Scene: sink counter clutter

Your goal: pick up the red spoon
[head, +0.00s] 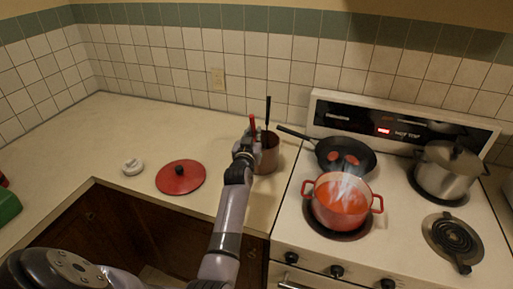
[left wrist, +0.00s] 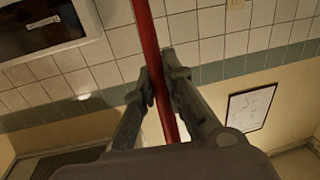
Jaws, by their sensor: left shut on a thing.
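The red spoon (head: 252,125) stands roughly upright at the left side of a brown utensil pot (head: 269,158). My left gripper (head: 246,150) is beside the pot and shut on the spoon. In the left wrist view the red handle (left wrist: 149,45) runs between the two fingers of my left gripper (left wrist: 162,88), which close on it from both sides. The spoon's lower end is hidden behind the gripper and pot, so I cannot tell whether it is inside the pot. My right gripper is not in view.
A dark-handled utensil (head: 267,112) stands in the pot. A black pan (head: 345,146), a red pot (head: 341,207) and a steel pot (head: 449,171) sit on the stove at right. A red lid (head: 181,178) and a small white object (head: 132,167) lie on the counter (head: 110,130).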

